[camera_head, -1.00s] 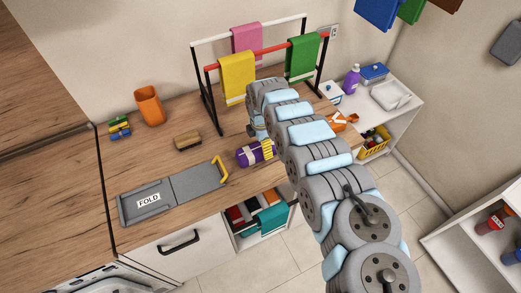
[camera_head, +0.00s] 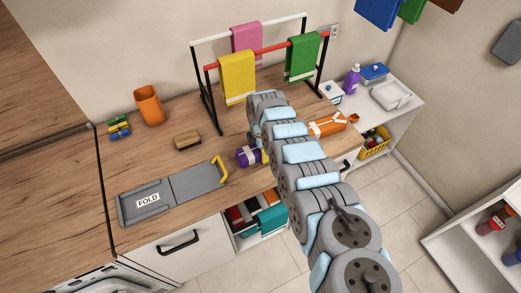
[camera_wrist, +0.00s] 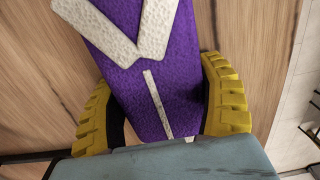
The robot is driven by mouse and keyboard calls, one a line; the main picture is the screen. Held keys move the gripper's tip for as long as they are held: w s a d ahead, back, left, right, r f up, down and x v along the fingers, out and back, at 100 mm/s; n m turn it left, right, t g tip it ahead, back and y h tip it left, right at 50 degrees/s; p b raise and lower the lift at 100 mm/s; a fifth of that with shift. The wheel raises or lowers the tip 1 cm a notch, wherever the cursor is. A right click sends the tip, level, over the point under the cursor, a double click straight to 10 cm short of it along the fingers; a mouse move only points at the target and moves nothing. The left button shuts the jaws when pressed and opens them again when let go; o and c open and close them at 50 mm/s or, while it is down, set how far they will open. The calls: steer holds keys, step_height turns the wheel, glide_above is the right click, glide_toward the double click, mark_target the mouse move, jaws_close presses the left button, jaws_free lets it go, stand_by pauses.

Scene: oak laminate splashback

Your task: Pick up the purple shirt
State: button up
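The purple shirt (camera_head: 245,157) is a rolled bundle with white trim, lying on the wooden counter near its front edge. In the wrist view the shirt (camera_wrist: 160,75) fills the middle, with a white V collar and a white stripe. My gripper (camera_wrist: 160,110) is low over it, its yellow ribbed fingers spread on either side of the shirt. A narrow dark gap shows beside each finger, and firm contact cannot be made out. In the head view my arm hides most of the gripper and the shirt's right end.
A grey FOLD board (camera_head: 180,190) with a yellow handle lies left of the shirt. A drying rack (camera_head: 209,104) holds towels. An orange bundle (camera_head: 327,125) lies to the right. An open drawer (camera_head: 251,238) holds folded cloths.

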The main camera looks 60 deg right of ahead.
steer(key=shift+c, duration=0.5)
steer(key=shift+r, duration=0.1)
steer(key=shift+r+p, duration=0.5)
steer(key=shift+r, duration=1.35)
steer(key=shift+s+a+r+p, duration=0.25)
steer(key=shift+s+a+r, duration=0.2)
steer(key=shift+r, duration=0.25)
steer(key=shift+s+a+r+p, duration=0.25)
steer(key=shift+s+a+r, duration=0.2)
steer(key=shift+r, duration=0.2)
steer(key=s+a+r+p, duration=0.6)
steer(key=s+a+p, duration=0.1)
steer(key=p, duration=0.4)
steer(key=shift+s+a+r+p, duration=0.3)
steer(key=shift+s+a+r, duration=0.05)
steer(key=shift+a, duration=0.25)
